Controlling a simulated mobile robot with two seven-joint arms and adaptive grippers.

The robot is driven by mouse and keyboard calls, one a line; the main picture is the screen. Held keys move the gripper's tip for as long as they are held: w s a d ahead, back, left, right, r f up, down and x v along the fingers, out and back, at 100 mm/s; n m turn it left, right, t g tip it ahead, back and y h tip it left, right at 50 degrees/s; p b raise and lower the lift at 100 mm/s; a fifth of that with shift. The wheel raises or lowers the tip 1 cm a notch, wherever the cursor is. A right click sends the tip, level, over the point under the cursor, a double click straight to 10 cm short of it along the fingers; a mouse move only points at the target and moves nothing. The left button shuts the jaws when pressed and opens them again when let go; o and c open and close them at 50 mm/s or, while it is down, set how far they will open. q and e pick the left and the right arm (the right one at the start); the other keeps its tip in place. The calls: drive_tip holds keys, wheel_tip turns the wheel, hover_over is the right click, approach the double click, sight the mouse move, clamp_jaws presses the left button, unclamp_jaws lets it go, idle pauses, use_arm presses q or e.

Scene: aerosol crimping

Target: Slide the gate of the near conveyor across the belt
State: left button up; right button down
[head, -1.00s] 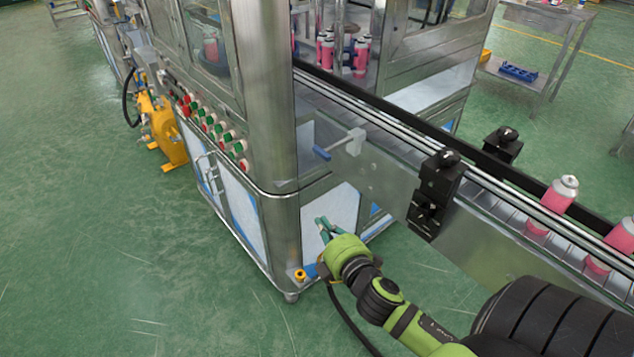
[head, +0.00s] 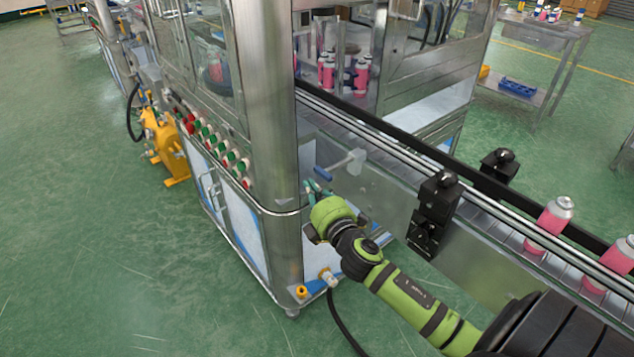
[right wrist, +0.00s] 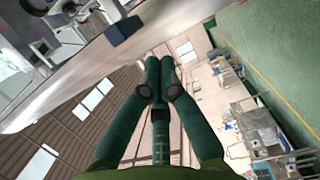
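The gate of the near conveyor shows in the head view as a grey metal bracket (head: 350,162) with a blue handle (head: 322,173), mounted at the conveyor side by the machine's corner post. In the right wrist view the blue handle (right wrist: 123,32) is up and left of the fingertips, apart from them. My right gripper (head: 315,187) is just below the handle in the head view. Its green fingers (right wrist: 160,66) meet at the tips and hold nothing visible. My left gripper is not in view.
The conveyor (head: 480,210) carries pink cans (head: 552,222) at the right. A black clamp block (head: 436,212) stands on its near side, right of my right arm. The steel machine post (head: 272,110) is close on the left.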

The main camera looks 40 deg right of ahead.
sight(335, 170)
drive_tip(key=shift+d, duration=0.8)
drive_tip(key=d, duration=0.6)
drive_tip(key=shift+w+d, duration=0.2)
drive_tip(key=shift+w, duration=0.05)
